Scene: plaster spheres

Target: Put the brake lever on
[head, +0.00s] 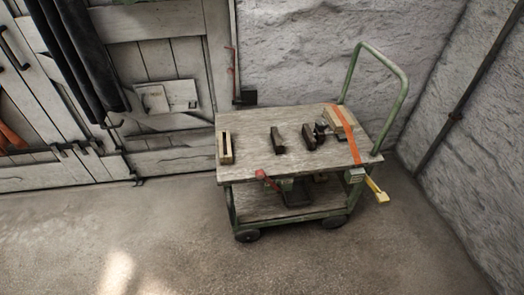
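A flat wooden cart (250,174) with a green frame stands on the floor near the back wall. A yellow-ended lever or pedal (378,192) slants down from a small grey block at the cart's front right corner. Neither is labelled, so I cannot tell for certain which is the brake lever, or its position. My gripper is not in view.
On the cart top are a pale block with a slot (226,148), dark blocks (277,140) and an orange strap (347,135). A green push handle (403,98) rises at the right. A plank door (180,58) stands back left. The front floor is clear.

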